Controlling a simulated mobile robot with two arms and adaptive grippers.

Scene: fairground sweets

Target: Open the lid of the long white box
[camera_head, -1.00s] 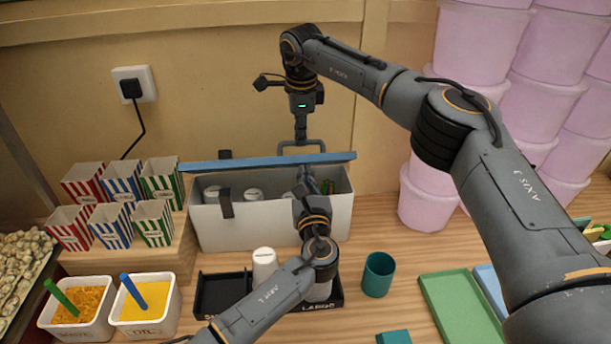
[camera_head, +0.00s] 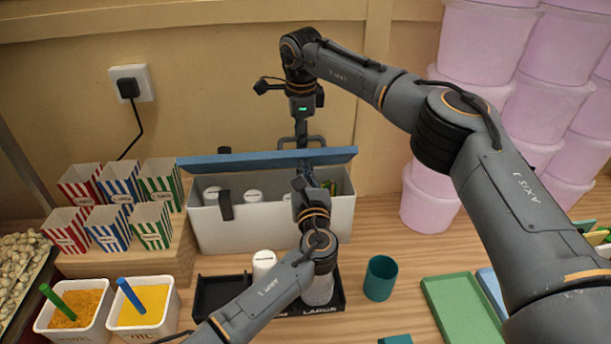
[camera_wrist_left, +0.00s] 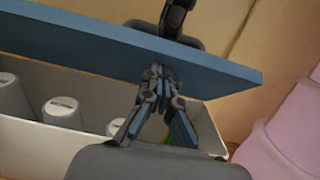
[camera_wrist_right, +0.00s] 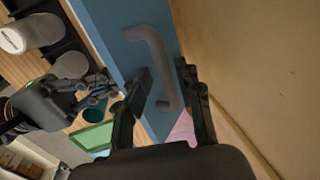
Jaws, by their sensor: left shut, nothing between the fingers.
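The long white box (camera_head: 270,226) stands against the back wall with its blue lid (camera_head: 250,162) raised and tilted, its interior visible. The lid crosses the left wrist view (camera_wrist_left: 90,42), and its grey handle (camera_wrist_right: 160,62) shows in the right wrist view. My left gripper (camera_head: 304,182) is shut and empty at the box opening; its fingertips (camera_wrist_left: 160,72) overlap the lid's lower face, with contact unclear. My right gripper (camera_wrist_right: 164,78) is open behind the lid, its fingers on either side of part of the handle. Lidded cups (camera_head: 253,195) stand inside the box.
A black tray (camera_head: 215,295) with a white cup (camera_head: 264,262) lies before the box. A teal cup (camera_head: 381,278) and green tray (camera_head: 460,308) are at right. Striped cartons (camera_head: 120,188) stand left; pink tubs (camera_head: 490,45) are stacked right.

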